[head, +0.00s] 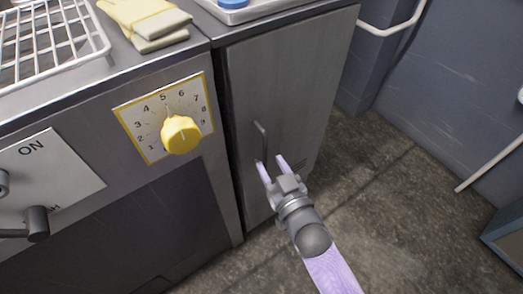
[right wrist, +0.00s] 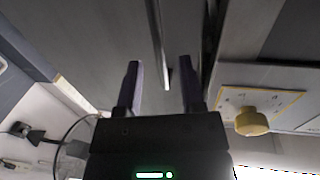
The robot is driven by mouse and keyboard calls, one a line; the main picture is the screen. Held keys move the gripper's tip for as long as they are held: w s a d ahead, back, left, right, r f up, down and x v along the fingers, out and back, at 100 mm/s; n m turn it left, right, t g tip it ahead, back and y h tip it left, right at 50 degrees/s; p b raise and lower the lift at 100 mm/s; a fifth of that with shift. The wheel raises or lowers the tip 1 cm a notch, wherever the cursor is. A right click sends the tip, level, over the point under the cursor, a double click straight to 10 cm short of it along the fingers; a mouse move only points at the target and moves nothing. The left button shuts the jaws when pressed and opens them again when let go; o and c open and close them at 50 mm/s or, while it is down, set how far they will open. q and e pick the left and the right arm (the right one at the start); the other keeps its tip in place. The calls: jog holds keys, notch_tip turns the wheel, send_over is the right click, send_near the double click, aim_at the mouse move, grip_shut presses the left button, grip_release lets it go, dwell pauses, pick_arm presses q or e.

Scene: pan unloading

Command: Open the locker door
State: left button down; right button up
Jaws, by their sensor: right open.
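The locker (head: 285,85) is a grey metal cabinet beside the oven, and its door looks shut. A thin vertical bar handle (head: 261,138) is on the door. My right gripper (head: 271,163) is open at the lower end of the handle, one finger on either side in the picture. In the right wrist view the handle (right wrist: 157,40) runs down between the open fingertips (right wrist: 160,72); the fingers do not close on it. Whether a finger touches the handle or door cannot be told. My left gripper is out of view.
Left of the locker is an oven front with a yellow dial (head: 181,134) and a lever (head: 37,222). Bare floor (head: 400,210) is free to the right. A white pipe (head: 490,162) runs along the wall.

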aim_at(266, 156)
jog(key=x, duration=0.2)
jog(key=b+x, duration=0.1)
jog(key=shift+f, duration=0.25)
jog(key=shift+w+a+r, duration=0.15)
jog(key=shift+w+a, duration=0.05)
jog(key=shift+w, duration=0.35)
jog(key=shift+c, duration=0.3)
grip_shut()
dwell(0.4)
